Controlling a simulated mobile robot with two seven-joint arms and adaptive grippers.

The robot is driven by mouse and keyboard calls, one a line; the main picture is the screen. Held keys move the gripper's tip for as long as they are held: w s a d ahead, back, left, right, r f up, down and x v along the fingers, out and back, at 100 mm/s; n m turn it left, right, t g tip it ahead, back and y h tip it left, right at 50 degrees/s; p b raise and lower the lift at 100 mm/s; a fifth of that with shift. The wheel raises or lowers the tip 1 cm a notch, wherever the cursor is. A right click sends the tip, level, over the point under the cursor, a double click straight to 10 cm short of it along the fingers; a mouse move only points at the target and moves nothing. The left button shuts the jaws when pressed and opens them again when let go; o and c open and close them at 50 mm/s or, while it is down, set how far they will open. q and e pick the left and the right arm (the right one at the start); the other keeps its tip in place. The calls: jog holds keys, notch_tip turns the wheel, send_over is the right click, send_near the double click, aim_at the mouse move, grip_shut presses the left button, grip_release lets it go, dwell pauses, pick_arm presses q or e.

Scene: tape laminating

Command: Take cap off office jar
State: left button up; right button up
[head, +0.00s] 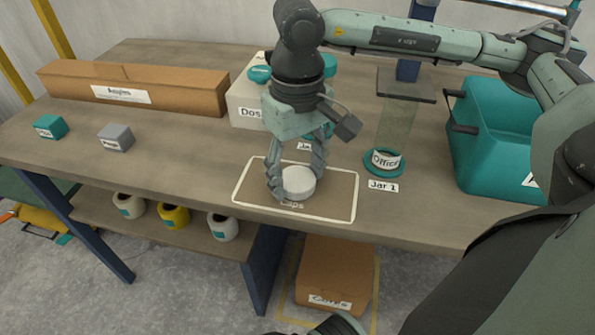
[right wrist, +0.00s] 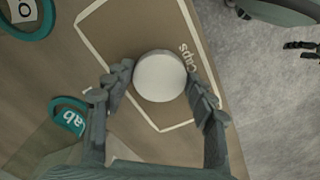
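A round white cap (head: 300,183) is on the brown, white-edged mat marked Caps (head: 335,207). My right gripper (head: 297,178) points down with its fingers on either side of the cap. In the right wrist view the cap (right wrist: 160,76) lies between the two fingertips, with narrow gaps showing beside it, so the fingers look open around it. The clear, tall jar marked Office (head: 387,159) stands in a teal ring by the Jar 1 label, right of the mat. A dark square plate (head: 406,84) shows at its top.
A pale box (head: 243,103) with teal rings stands behind my right gripper. A teal bin (head: 492,150) is at the right. A long cardboard box (head: 180,92) and small teal (head: 50,127) and grey (head: 116,138) blocks are at the left. The front left tabletop is clear.

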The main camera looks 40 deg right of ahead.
aim_at(298, 179)
jog(key=shift+o, duration=1.2)
jog(key=shift+r, duration=0.25)
notch_tip(298, 179, up, 12)
jog(key=shift+f, duration=0.1)
